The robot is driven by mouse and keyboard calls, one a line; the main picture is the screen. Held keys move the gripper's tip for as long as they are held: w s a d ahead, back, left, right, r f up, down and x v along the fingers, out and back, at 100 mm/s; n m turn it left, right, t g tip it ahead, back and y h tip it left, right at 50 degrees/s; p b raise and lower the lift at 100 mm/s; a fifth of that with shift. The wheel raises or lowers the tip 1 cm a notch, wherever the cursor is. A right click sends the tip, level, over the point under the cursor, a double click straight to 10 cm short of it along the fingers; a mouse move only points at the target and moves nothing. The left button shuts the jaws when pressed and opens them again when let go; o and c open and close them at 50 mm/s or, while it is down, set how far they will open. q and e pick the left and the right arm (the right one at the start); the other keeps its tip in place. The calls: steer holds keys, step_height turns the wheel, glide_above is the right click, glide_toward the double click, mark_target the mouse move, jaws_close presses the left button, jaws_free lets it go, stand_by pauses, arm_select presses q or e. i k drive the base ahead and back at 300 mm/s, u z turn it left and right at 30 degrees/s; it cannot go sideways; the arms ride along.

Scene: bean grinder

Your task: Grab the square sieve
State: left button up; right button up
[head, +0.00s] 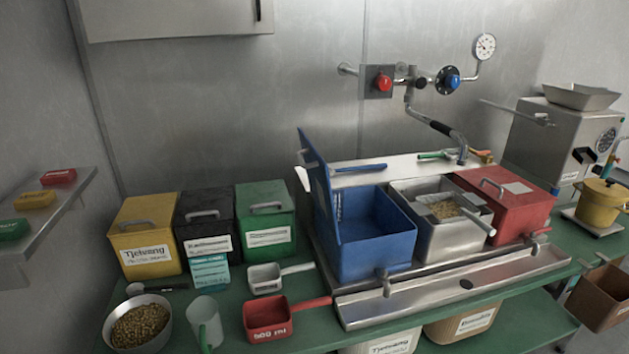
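A square metal sieve (461,213) sits in the open top of the middle steel bin (425,243), with grain or beans lying in it. Its pale handle (478,222) sticks out over the bin's front right edge. The sieve's lower part is hidden inside the bin. Neither of my grippers shows in the head view.
An open blue bin (375,250) with its lid raised stands left of the steel bin, and a closed red bin (515,212) right of it. A tap pipe (445,128) hangs behind. A red scoop (268,318), grey scoop (265,279) and bean bowl (108,330) stand front left.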

mark_target(443, 207)
steer(key=z, duration=1.8)
steer(key=i, duration=1.65)
steer(key=u, duration=2.25)
